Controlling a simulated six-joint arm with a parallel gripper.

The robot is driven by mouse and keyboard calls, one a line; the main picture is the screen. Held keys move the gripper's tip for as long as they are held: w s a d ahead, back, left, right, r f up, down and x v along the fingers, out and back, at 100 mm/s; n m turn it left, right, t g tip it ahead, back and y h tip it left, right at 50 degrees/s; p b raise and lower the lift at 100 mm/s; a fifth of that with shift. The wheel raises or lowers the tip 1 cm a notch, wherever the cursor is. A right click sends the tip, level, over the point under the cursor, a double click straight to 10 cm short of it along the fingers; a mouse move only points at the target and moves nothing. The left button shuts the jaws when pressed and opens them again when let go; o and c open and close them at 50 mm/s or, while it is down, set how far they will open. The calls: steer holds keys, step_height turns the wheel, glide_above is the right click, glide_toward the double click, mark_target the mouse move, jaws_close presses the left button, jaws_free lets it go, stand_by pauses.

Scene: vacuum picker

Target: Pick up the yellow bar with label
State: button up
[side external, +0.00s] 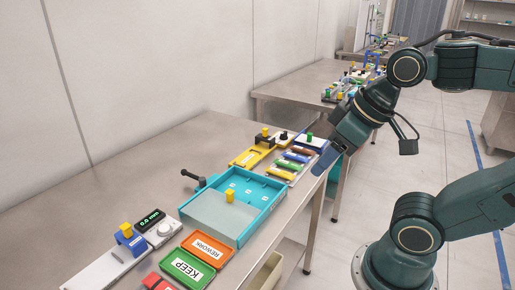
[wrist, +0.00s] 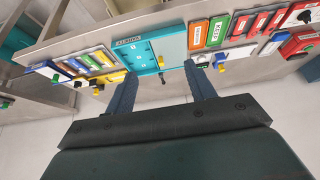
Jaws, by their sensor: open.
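The yellow bar with a white label (side external: 247,158) lies flat on the table beyond the blue tray in the side external view. A black block with a yellow cube stands at its far end. In the wrist view, a yellow bar (wrist: 112,77) shows at the left, just outside my left finger. My gripper (side external: 325,161) is in the air at the table's right edge, to the right of the bar and apart from it. In the wrist view, my gripper (wrist: 161,70) is open, its two blue fingers spread with nothing held between them.
A blue tray (side external: 265,217) holds a yellow cube. Coloured labelled bars (side external: 290,166) lie between the yellow bar and my gripper. Green KEEP (side external: 187,268) and orange REWORK (side external: 207,248) trays and a gauge (side external: 150,220) stand nearer. A wall runs behind the table.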

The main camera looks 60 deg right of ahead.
steer(key=w+d+g, duration=0.2)
steer(key=w+d, duration=0.7)
steer(key=w, duration=0.4)
steer(key=w+d+f+g, duration=0.1)
steer(key=w+d+f, duration=0.2)
steer(key=d+f, duration=0.2)
steer(key=w+d+f+g, duration=0.1)
steer(key=w+d+f, duration=0.3)
steer(key=d, duration=0.6)
steer(key=shift+w+d+f, duration=0.15)
steer(key=shift+d+f, duration=0.05)
steer(key=shift+f, duration=0.35)
steer(key=shift+f, duration=0.1)
glide_above(282, 171)
steer(key=shift+a+f, duration=0.1)
steer(key=shift+f, duration=4.1)
